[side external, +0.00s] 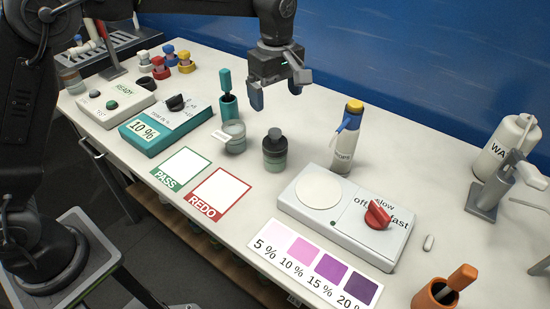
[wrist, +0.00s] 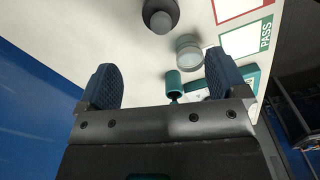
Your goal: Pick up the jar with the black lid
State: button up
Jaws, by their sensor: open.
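The jar with the black lid (side external: 275,152) stands upright on the white table, right of a clear jar with a pale label (side external: 234,137). In the wrist view the black-lidded jar (wrist: 161,15) shows from above at the top edge, partly cut off. The clear jar (wrist: 189,50) shows just below and right of it. My gripper (side external: 283,96) is open and empty, above and behind the two jars in the side view.
A teal holder (side external: 228,105) with a teal-handled tool stands close behind the clear jar. PASS (side external: 181,174) and REDO (side external: 219,196) cards lie in front. A blue wall (side external: 420,60) runs behind the table.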

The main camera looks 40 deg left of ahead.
aim_at(276, 142)
notch_tip(276, 142, down, 9)
jog(key=shift+w+r, duration=0.1)
jog(key=shift+r, duration=0.1)
jog(key=shift+a+f, duration=0.1)
jog(key=shift+f, duration=2.6)
jog(key=c, duration=1.4)
